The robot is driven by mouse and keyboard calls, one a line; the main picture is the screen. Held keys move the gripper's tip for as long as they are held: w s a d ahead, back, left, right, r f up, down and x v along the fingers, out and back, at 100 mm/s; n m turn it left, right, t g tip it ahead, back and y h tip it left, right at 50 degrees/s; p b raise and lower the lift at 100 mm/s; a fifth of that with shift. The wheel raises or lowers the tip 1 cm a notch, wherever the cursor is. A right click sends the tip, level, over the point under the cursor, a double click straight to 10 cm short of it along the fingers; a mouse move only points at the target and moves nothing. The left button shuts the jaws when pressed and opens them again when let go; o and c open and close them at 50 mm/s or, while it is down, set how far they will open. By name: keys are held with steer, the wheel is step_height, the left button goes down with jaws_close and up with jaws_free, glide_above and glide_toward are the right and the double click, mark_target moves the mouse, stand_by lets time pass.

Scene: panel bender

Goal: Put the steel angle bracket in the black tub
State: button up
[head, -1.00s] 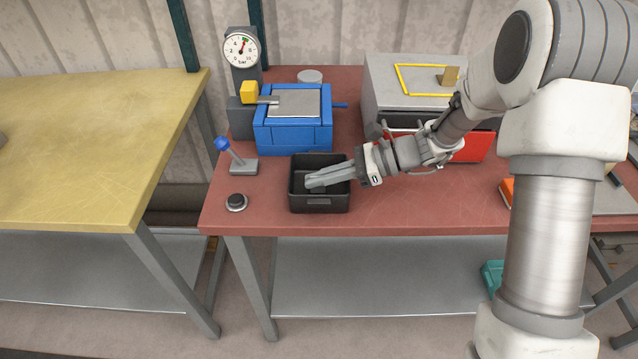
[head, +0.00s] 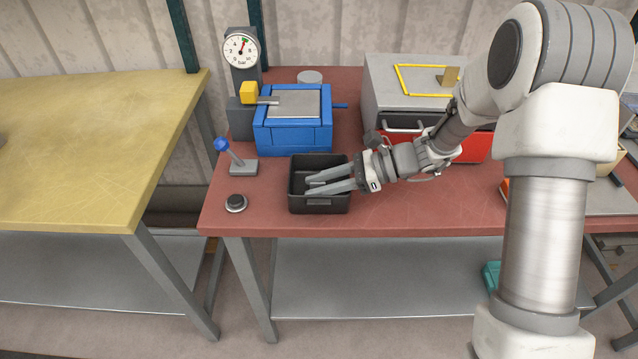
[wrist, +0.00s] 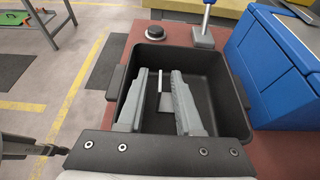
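The black tub (head: 320,205) stands on the red-brown bench, and its inside shows in the wrist view (wrist: 240,97). My gripper (head: 309,185) reaches into the tub from the right, its two grey fingers spread apart. In the wrist view my gripper (wrist: 159,71) is open, with a gap between the fingers. A small light-grey metal piece, which looks like the steel angle bracket (wrist: 166,102), lies in the tub between the fingers, with visible gaps to both. I cannot make the bracket out in the head view.
A blue machine (head: 293,135) stands behind the tub, with a dial gauge (head: 241,50) beside it. A blue-knobbed lever (head: 238,160) and a black button (head: 236,203) are to the left. A grey cabinet with a red drawer (head: 470,148) is behind my arm.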

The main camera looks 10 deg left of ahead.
steer(key=p+v, duration=0.1)
steer(key=v, duration=1.1)
steer(key=shift+r, duration=0.15)
steer(key=s+d+r+n+t+h, duration=0.4)
steer(key=s+d+r+n+h, duration=0.2)
steer(key=s, duration=0.4)
steer(key=s+d+r+n+t+h, duration=0.4)
steer(key=s+d+r+n+h, duration=0.2)
steer(key=s+d+n, duration=0.3)
steer(key=shift+s+d+r+t+h, duration=0.2)
steer(key=shift+s+r+t+h, duration=0.15)
steer(key=shift+h, duration=0.25)
steer(key=shift+s+r, duration=0.1)
step_height(320, 180, up, 4)
steer(key=p, duration=0.4)
steer(key=shift+a+n, duration=0.1)
steer(key=shift+n, duration=0.2)
